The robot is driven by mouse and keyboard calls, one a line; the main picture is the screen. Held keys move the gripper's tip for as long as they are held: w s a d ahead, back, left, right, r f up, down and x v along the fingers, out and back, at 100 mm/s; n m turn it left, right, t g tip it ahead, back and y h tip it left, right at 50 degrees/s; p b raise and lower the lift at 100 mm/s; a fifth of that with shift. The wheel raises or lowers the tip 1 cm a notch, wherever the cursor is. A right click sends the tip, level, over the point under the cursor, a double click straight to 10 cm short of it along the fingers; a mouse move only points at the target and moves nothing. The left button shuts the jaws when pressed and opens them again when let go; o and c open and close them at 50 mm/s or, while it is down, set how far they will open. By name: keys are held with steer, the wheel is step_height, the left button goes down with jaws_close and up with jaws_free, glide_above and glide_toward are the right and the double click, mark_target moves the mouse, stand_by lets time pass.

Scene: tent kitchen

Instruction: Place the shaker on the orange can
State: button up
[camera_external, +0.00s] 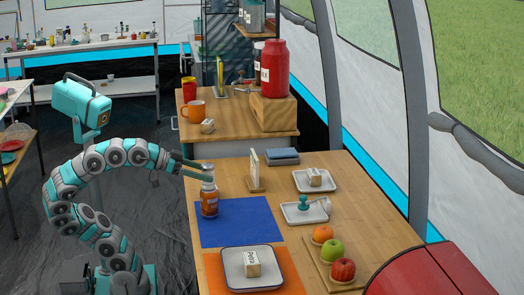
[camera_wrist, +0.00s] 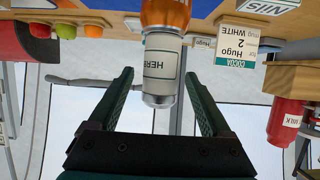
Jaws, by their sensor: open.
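The orange can (camera_external: 209,204) stands upright on the blue mat (camera_external: 240,222). The shaker (camera_external: 208,179), with a pale label and a metal cap, stands upright on top of the can. The wrist view is upside down: the orange can (camera_wrist: 166,13) is at the top edge and the shaker (camera_wrist: 163,62) hangs below it in the picture, lined up with it and touching it. My gripper (camera_external: 205,172) is open at shaker height. In the wrist view my gripper (camera_wrist: 158,76) has one finger on each side of the shaker, with visible gaps.
A white tray (camera_external: 230,278) with a small box lies in front on an orange mat. A menu stand (camera_external: 255,172) is behind the can, to the right. Smaller trays (camera_external: 299,219) and fruit (camera_external: 332,251) are further right. A red canister (camera_external: 275,68) stands on the far counter.

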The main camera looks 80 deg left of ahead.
steer(key=v, duration=0.7)
steer(key=shift+s, duration=0.15)
steer(key=s+a+f+g+p, duration=0.2)
steer(key=a+f+g, duration=0.2)
steer(key=f, duration=0.6)
steer(key=s+a+f+g+p, duration=0.3)
steer(key=f+g, duration=0.3)
steer(key=f, duration=0.4)
steer(key=s+a+f+g+p, duration=0.3)
steer(key=a+f+g, duration=0.2)
steer(key=f, duration=0.6)
steer(key=shift+s+a, duration=0.15)
steer(key=shift+s, duration=0.05)
